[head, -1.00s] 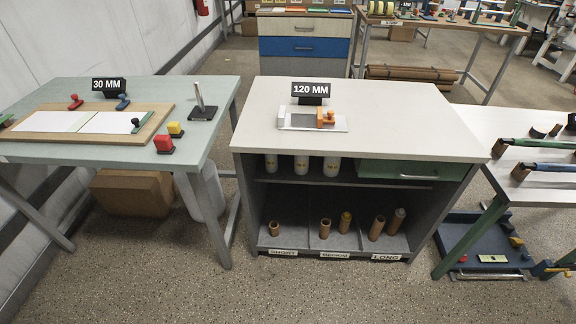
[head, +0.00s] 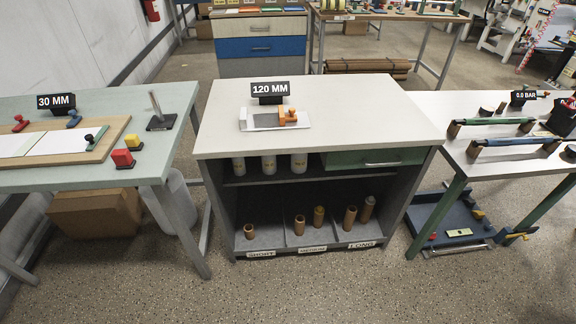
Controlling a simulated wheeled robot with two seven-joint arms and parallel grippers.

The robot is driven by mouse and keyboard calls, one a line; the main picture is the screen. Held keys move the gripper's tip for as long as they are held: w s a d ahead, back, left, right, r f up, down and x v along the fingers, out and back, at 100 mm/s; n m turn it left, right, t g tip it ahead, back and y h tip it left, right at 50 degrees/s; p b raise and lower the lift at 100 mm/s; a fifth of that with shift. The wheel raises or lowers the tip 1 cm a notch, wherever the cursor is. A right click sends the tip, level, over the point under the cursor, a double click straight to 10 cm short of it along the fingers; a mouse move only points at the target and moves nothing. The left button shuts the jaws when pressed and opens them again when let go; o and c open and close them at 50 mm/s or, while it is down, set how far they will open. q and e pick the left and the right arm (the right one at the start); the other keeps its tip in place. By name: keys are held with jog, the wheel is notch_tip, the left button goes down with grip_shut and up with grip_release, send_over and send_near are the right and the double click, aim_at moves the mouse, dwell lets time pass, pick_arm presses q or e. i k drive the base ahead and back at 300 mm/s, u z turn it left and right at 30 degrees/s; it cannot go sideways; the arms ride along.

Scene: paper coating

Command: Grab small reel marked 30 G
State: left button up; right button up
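No reel with a readable "30 G" mark shows. Several yellow-green reels (head: 335,6) stand at the back on a wooden-topped table (head: 395,16), cut by the top edge of the head view. A small white label (head: 343,17) on that table's front edge is too small to read. Neither of my grippers is in view.
A white-topped cabinet (head: 340,95) stands in the middle, with a "120 MM" sign (head: 270,90). A green table (head: 180,110) with a "30 MM" sign (head: 56,102) is left, a white table (head: 480,150) right. A drawer unit (head: 260,48) stands behind. Speckled floor is open in front.

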aim_at(299, 161)
jog(key=z, duration=0.95)
jog(key=i, duration=1.05)
jog(key=z, duration=0.3)
